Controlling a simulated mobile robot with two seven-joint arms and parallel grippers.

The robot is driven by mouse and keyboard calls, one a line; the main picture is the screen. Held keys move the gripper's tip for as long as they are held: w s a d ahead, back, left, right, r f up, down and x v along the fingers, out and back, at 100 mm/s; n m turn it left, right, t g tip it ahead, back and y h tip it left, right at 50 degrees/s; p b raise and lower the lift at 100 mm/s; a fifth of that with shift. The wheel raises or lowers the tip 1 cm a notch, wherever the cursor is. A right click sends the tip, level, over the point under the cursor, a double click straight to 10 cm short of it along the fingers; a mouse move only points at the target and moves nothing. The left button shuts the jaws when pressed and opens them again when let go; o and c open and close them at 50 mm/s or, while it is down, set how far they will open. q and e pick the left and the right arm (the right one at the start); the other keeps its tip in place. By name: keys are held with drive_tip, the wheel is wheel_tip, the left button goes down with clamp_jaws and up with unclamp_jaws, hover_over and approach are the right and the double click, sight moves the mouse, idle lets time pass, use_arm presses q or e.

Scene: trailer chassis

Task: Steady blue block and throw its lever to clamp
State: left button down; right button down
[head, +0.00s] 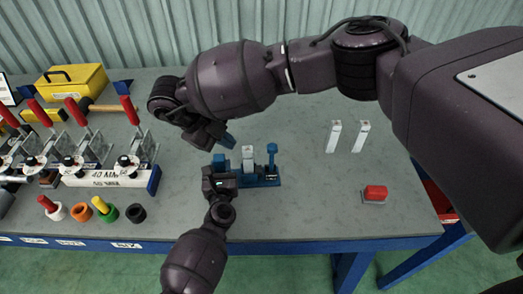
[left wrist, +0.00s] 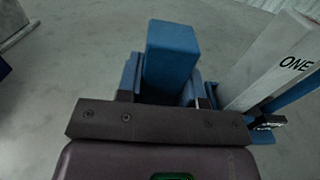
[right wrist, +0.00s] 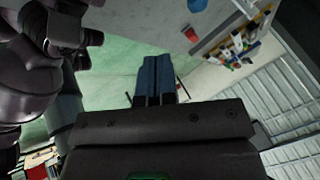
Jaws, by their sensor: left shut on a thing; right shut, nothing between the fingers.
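The blue block (head: 250,181) is a low blue base on the bench with a blue post (head: 220,160) at its left end. A white upright piece (head: 248,155) stands in its middle, marked "ONE" in the left wrist view (left wrist: 280,65). A blue lever with a knob (head: 271,149) stands upright at its right end. My left gripper (head: 219,172) is shut on the blue post, which shows between its fingers in the left wrist view (left wrist: 172,55). My right gripper (head: 229,141) is shut and empty above and behind the post, its blue fingers together in the right wrist view (right wrist: 156,80).
Two white upright pieces (head: 334,136) and a red button (head: 375,192) are to the right. Red-handled clamps (head: 75,112), coloured rings (head: 80,212), a hammer (head: 105,107) and a yellow toolbox (head: 75,85) crowd the left. The bench between block and button is clear.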

approach(272, 159)
wheel_tip(272, 159, down, 3)
drive_tip(key=s+d, duration=0.1)
drive_tip(key=s, duration=0.1)
drive_tip(key=shift+w+d+r, duration=0.1)
drive_tip(key=shift+w+d, duration=0.45)
drive_tip(key=shift+d, duration=0.25)
drive_tip(key=shift+d, duration=0.1)
